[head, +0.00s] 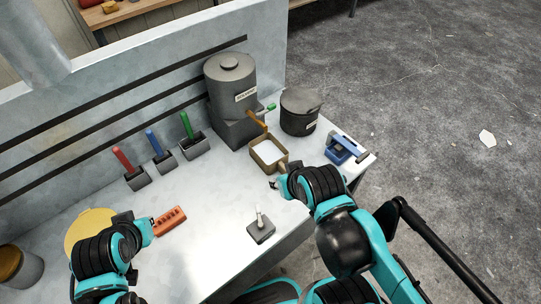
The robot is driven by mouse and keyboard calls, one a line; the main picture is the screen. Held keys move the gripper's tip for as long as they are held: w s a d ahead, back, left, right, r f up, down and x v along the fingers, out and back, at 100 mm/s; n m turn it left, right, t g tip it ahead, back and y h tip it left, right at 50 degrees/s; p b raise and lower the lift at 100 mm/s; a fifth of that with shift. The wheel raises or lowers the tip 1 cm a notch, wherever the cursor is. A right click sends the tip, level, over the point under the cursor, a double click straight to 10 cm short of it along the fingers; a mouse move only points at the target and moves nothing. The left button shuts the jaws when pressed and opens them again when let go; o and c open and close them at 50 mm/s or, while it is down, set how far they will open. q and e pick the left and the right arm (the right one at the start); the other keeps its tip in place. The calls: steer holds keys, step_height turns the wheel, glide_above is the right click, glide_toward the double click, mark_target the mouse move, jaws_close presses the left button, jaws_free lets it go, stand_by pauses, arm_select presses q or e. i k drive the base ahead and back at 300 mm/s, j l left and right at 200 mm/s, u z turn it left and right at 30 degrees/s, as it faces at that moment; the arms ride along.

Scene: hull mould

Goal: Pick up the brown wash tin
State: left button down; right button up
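The brown wash tin (256,153) is a small square open tin with a pale inside. It stands on the metal bench below the tan spout (257,119) of a grey labelled drum (231,85). A short tan handle seems to stick out of its near side toward my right gripper (277,181). My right gripper is just in front of the tin, at or close to that handle. Its fingers are small and partly hidden, so I cannot tell whether they grip it. My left gripper (150,226) is at the left, beside an orange block with dark holes (171,220); contact is unclear.
A dark lidded pot (299,112) and a blue device (345,149) stand right of the tin. Red (123,159), blue (154,142) and green (187,125) handled tools sit in grey holders. A small grey-based switch (261,230) is near the front edge. The bench middle is clear.

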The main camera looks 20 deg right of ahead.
mark_target(269, 154)
steer(key=l+u, duration=0.2)
steer(key=l, duration=0.25)
steer(key=k+l+u, duration=0.2)
steer(key=l, duration=0.2)
steer(key=l+u, duration=0.2)
steer(key=l, duration=0.25)
